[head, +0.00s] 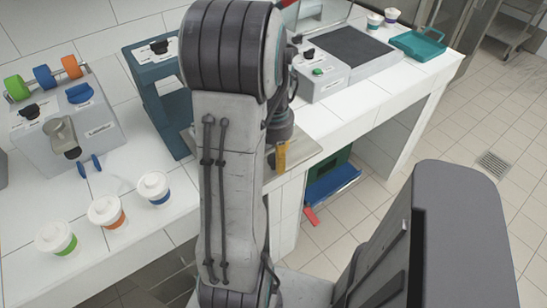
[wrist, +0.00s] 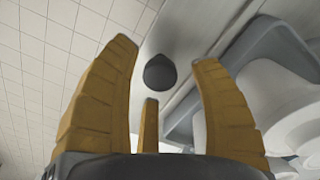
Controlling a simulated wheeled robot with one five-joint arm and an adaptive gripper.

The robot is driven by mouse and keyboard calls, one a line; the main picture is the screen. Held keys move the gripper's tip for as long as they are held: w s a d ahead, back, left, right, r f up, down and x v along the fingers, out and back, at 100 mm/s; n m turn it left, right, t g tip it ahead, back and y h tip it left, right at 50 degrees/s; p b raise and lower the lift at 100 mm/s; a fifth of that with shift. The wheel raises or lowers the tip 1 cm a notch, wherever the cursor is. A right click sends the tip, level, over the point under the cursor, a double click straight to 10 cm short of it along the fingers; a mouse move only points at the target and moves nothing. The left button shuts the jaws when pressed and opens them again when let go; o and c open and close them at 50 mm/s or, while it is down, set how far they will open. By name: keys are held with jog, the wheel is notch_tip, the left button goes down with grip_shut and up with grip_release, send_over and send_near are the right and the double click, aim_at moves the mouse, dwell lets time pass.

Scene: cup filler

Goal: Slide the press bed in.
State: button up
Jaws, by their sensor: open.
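A flat pale metal plate (head: 304,152), which looks like the press bed, sticks out at the counter's front edge beside the blue-grey frame (head: 165,95). My arm hides much of the plate and where it meets the frame. My gripper (head: 281,157) is at the plate, with one yellow finger showing in the head view. In the wrist view my gripper (wrist: 165,95) is open and its yellow fingers are apart. A dark rounded knob (wrist: 160,73) on a pale surface appears between the fingers. I cannot tell whether any finger touches it.
Several lidded cups (head: 107,212) stand on the counter at left, near a grey dispenser (head: 75,125). A grey machine with a dark pad (head: 346,46) and a teal tray (head: 418,44) are at right. A blue bin (head: 333,185) sits below the counter. Tiled floor is open at right.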

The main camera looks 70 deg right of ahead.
jog(key=shift+f, duration=0.45)
grip_shut()
dwell(0.5)
